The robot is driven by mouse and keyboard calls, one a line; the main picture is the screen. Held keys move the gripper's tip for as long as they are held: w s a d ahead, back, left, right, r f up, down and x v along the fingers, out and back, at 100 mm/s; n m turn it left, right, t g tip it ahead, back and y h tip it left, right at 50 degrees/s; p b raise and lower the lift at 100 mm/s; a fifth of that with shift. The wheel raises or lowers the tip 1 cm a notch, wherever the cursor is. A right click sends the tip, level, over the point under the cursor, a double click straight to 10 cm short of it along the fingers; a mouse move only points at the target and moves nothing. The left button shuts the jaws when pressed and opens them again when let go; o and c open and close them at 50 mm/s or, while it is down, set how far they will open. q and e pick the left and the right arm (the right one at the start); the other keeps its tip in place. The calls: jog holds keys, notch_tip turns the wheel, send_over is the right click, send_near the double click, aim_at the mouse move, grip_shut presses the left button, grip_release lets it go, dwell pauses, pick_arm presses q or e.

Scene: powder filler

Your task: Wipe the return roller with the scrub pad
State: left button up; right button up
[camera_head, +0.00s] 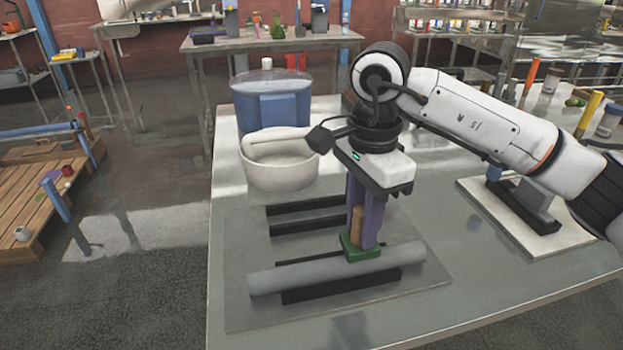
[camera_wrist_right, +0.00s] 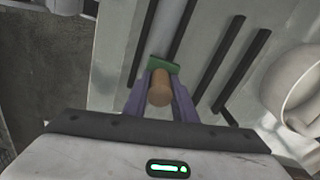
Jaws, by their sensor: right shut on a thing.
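The return roller (camera_head: 305,277), a long grey cylinder, lies across black supports at the front of a flat plate on the table. It also shows in the right wrist view (camera_wrist_right: 170,30). The scrub pad (camera_head: 361,248) is green with a tan handle, seen end-on in the right wrist view (camera_wrist_right: 160,88). My right gripper (camera_head: 361,228) points down and is shut on the handle between its purple fingers. The pad is at the roller's upper side, right of its middle; it appears to touch, but exact contact is hard to tell. My left gripper is not in view.
Behind the roller, black bars (camera_head: 305,215) lie on the plate (camera_head: 240,240). A white mortar-like bowl (camera_head: 275,175) with a pestle and a blue container (camera_head: 268,108) stand behind. A white board (camera_head: 490,215) with a grey fixture lies to the right. The table's front is clear.

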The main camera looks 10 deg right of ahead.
notch_tip(320, 180, up, 4)
jog(key=shift+r+p, duration=0.2)
jog(key=shift+p, duration=0.9)
jog(key=shift+w+r+p, duration=0.15)
jog(key=shift+r+p, duration=0.3)
jog(key=shift+r, duration=0.25)
jog(key=shift+r+p, duration=0.8)
jog(key=shift+r, duration=0.5)
